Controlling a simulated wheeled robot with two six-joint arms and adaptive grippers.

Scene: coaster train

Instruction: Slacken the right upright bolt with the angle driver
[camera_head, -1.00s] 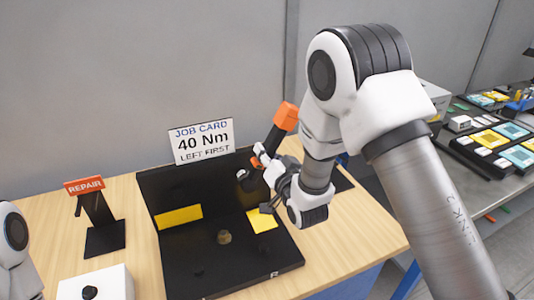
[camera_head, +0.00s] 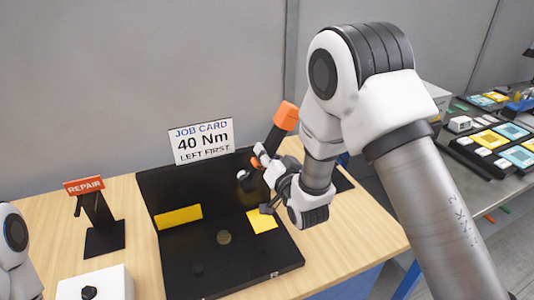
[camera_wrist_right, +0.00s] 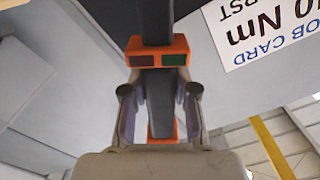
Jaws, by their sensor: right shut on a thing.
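The angle driver (camera_head: 275,137) is a dark tool with an orange end, tilted over the back right of the black fixture (camera_head: 190,270). My right gripper (camera_head: 264,163) is shut around its body. In the right wrist view the driver (camera_wrist_right: 158,95) runs between the two fingers, with an orange collar carrying a red and a green window. The driver's dark head (camera_head: 244,175) is near the fixture's back panel; whether it touches a bolt cannot be told. A small brass-coloured round part (camera_head: 224,237) is on the fixture floor. I cannot make out the right upright bolt. My left gripper is out of view.
A job card (camera_head: 202,141) reading "40 Nm, left first" stands behind the fixture. Yellow patches (camera_head: 178,216) mark the panel and floor. A REPAIR stand (camera_head: 103,238) and a white box with black knob (camera_head: 95,284) are at left. Bare wood (camera_head: 350,235) lies right.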

